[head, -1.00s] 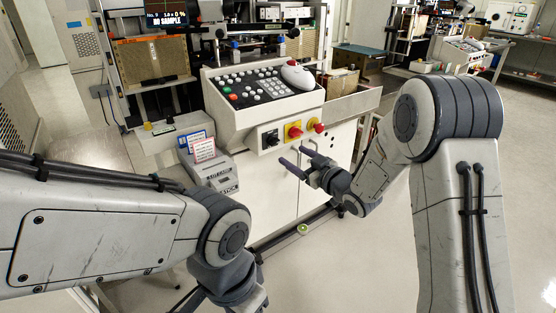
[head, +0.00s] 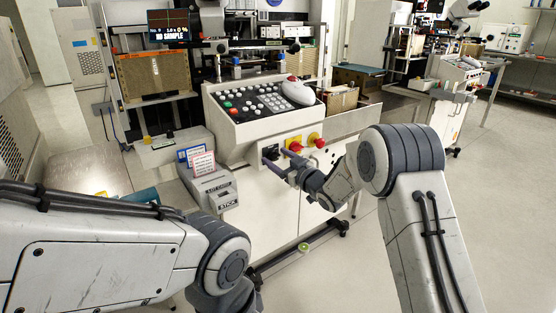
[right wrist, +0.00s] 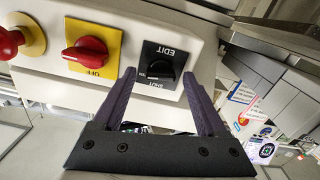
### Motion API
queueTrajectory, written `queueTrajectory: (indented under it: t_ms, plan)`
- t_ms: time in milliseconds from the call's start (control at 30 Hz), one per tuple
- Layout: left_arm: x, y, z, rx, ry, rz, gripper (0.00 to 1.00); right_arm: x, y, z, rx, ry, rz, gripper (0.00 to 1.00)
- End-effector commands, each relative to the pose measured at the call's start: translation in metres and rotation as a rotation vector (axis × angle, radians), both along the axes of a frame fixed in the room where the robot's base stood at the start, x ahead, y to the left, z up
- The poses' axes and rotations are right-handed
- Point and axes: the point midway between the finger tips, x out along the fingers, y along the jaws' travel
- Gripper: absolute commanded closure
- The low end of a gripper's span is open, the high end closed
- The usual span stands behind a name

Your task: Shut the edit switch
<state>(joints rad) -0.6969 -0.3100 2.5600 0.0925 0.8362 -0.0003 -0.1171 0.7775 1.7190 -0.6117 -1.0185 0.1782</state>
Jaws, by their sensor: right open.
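The edit switch (right wrist: 165,66) is a black rotary knob on a black square plate. In the right wrist view it appears upside down, with "EDIT" lettering on the plate. I cannot tell clearly which way the knob points. In the head view the switch (head: 269,151) sits on the machine's front, partly behind my right gripper (head: 278,157). My right gripper is open, and its two dark purple fingers (right wrist: 160,77) point at the switch, one to each side of the knob in the picture. No contact with the knob is visible. My left arm is at the lower left; its gripper is out of view.
A red switch on a yellow plate (right wrist: 92,56) sits beside the edit switch, with a red button on yellow (right wrist: 10,42) beyond it. The sloped key panel (head: 258,103) is above. A grey card box (head: 212,187) stands to the left.

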Motion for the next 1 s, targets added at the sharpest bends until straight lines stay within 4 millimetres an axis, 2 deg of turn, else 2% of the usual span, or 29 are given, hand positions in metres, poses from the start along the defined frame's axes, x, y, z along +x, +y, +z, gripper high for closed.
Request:
queueTrajectory:
  t_ms: [167,233,367,400,767,1000]
  plan:
    - [0.0,0.0,0.0,0.0,0.0,0.0,0.5,0.0,0.0,0.0,0.0,0.0,0.0,0.25]
    - [0.0,0.0,0.0,0.0,0.0,0.0,0.5,0.0,0.0,0.0,0.0,0.0,0.0,0.44]
    - [0.0,0.0,0.0,0.0,0.0,0.0,0.5,0.0,0.0,0.0,0.0,0.0,0.0,0.94]
    - [0.0,0.0,0.0,0.0,0.0,0.0,0.5,0.0,0.0,0.0,0.0,0.0,0.0,1.0]
    - [0.0,0.0,-0.006,0.0,0.0,0.0,0.5,0.0,0.0,-0.001,-0.043,-0.033,0.0,1.0]
    - [0.0,0.0,-0.021,0.0,0.0,0.0,0.5,-0.001,0.001,-0.003,-0.169,-0.125,0.0,1.0]
